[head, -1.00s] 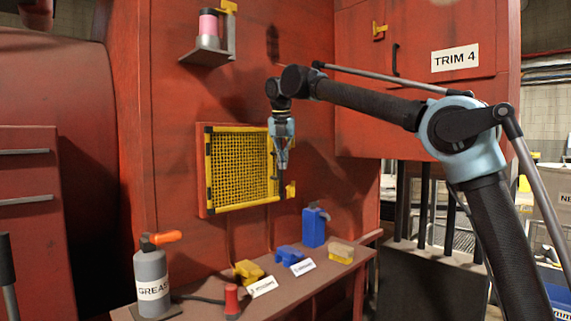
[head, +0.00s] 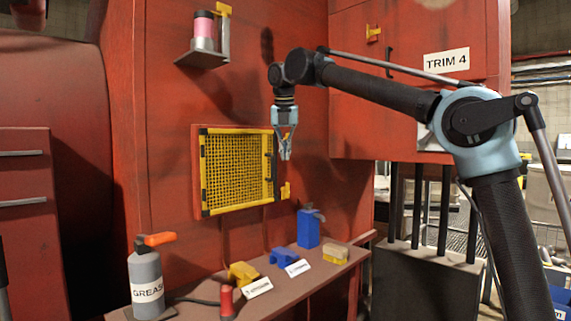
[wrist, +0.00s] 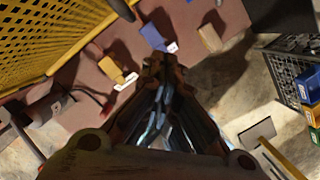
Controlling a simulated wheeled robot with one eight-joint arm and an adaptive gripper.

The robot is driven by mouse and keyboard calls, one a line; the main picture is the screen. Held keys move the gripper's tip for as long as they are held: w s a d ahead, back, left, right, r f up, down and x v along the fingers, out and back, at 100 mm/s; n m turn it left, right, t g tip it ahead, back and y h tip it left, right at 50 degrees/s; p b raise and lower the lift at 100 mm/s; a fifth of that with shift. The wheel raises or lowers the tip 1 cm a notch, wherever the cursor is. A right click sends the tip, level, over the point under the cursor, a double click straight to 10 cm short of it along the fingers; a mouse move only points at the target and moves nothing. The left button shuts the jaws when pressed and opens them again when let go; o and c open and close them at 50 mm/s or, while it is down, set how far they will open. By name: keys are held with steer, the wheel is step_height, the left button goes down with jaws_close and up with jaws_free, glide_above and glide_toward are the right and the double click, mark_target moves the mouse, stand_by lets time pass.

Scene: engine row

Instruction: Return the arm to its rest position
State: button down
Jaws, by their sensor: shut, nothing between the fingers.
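My gripper (head: 285,153) is shut and empty. It points down in front of the right edge of the yellow mesh panel (head: 237,168) on the red wall, above the shelf. My arm reaches in from the right, with its elbow bent. In the wrist view my gripper (wrist: 160,65) shows from above, its fingertips near the picture's middle, over the shelf and the floor beyond it.

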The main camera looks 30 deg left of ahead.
steer(key=shift+w+d+v, duration=0.1)
steer(key=shift+v, duration=0.85)
steer(key=shift+w+d+v, duration=0.1)
steer(key=shift+w+v, duration=0.05)
steer(key=shift+v, duration=0.85)
steer(key=shift+w+d+v, duration=0.1)
steer(key=shift+v, duration=0.85)
